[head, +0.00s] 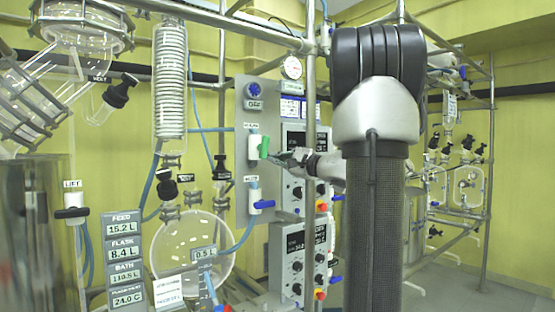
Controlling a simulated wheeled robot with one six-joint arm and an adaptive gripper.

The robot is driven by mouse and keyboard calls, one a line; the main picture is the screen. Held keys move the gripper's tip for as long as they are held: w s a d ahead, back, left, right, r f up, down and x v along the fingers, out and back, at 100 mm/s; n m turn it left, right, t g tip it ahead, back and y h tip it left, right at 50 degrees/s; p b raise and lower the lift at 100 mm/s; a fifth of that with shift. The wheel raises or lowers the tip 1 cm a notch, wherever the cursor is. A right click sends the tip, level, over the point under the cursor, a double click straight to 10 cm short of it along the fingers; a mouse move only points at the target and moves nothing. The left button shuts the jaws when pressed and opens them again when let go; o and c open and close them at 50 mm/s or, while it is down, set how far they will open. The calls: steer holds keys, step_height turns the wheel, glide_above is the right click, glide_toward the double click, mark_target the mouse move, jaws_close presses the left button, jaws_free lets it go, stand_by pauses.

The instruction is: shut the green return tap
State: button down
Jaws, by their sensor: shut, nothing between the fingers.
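The green return tap (264,147) is on the grey panel, on a white valve body under a small label. Its green handle stands roughly upright, tilted slightly. My gripper (279,157) is just right of and a little below the green handle, with its fingertips close to it. I cannot tell whether they touch it. The gripper is shut and holds nothing. My arm comes in from the right and hides part of the control boxes behind it.
A blue-handled tap (264,204) sits below on the same panel, with a blue knob (254,90) above. A round glass flask (192,250) and glass coil (171,80) stand left. Control boxes (292,262) are close on the right. Metal frame pipes cross overhead.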

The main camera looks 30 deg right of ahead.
steer(key=a+m, duration=0.1)
steer(key=m, duration=0.1)
steer(key=f+m+t+h, duration=0.1)
steer(key=m, duration=0.2)
steer(key=a+m, duration=0.1)
steer(key=m, duration=0.1)
steer(key=shift+a+f+m+t, duration=0.15)
steer(key=shift+a+m+t, duration=0.15)
steer(key=shift+a, duration=0.05)
steer(key=a+m+h, duration=0.1)
steer(key=m, duration=0.3)
steer(key=a+m+h, duration=0.1)
steer(key=m, duration=0.2)
steer(key=shift+s+a+t+h, duration=0.1)
steer(key=shift+a+t+h, duration=0.2)
steer(key=shift+t, duration=0.1)
steer(key=shift+a+r, duration=0.15)
steer(key=shift+r, duration=0.1)
steer(key=shift+f, duration=0.1)
stand_by(0.5)
